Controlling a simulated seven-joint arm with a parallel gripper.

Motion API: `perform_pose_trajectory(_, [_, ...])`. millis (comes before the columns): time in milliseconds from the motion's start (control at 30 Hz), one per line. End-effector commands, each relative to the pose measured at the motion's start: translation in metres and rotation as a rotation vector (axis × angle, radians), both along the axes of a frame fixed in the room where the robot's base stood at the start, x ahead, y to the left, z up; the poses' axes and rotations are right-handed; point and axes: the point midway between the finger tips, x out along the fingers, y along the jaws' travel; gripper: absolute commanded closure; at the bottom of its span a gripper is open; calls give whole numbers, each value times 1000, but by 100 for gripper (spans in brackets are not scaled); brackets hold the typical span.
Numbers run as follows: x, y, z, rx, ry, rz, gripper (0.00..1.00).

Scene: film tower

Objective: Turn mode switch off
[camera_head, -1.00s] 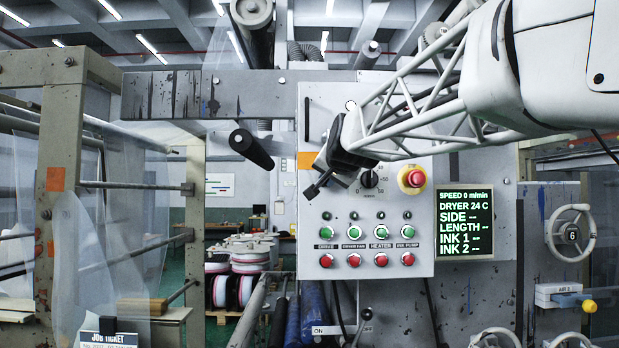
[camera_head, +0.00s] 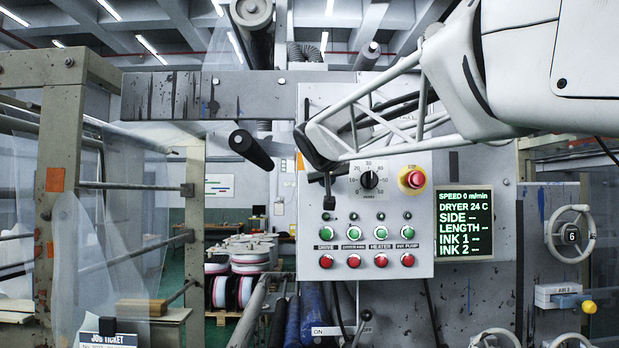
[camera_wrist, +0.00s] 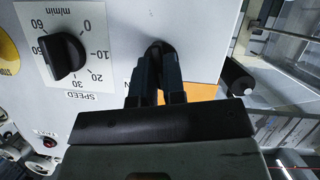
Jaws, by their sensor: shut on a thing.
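The control panel (camera_head: 420,262) is a pale grey box with a black speed dial (camera_head: 370,180), which also shows at the left of the wrist view (camera_wrist: 63,55). In the wrist view, my gripper (camera_wrist: 157,60) has its two dark fingers close together at the panel. They are shut on a small dark knob, which I take for the mode switch (camera_wrist: 158,44). The fingers cover most of it, so its pointer and marks cannot be read. In the head view my gripper (camera_head: 316,150) is left of the speed dial and hides the switch.
A red stop button (camera_head: 412,179) on a yellow ring sits right of the dial. Green buttons (camera_head: 354,233) and red buttons (camera_head: 354,261) line the panel below. A black roller end (camera_head: 251,149) juts out left of the panel. A display screen (camera_head: 465,223) stands at the right.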

Motion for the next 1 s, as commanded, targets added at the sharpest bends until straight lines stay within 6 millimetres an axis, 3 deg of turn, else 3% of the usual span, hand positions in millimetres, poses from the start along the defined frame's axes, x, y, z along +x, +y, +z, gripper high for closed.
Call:
perform_pose_trajectory(500, [3, 3, -7, -439, 7, 1, 100])
perform_pose_trajectory(1000, [3, 2, -7, -563, 8, -2, 100])
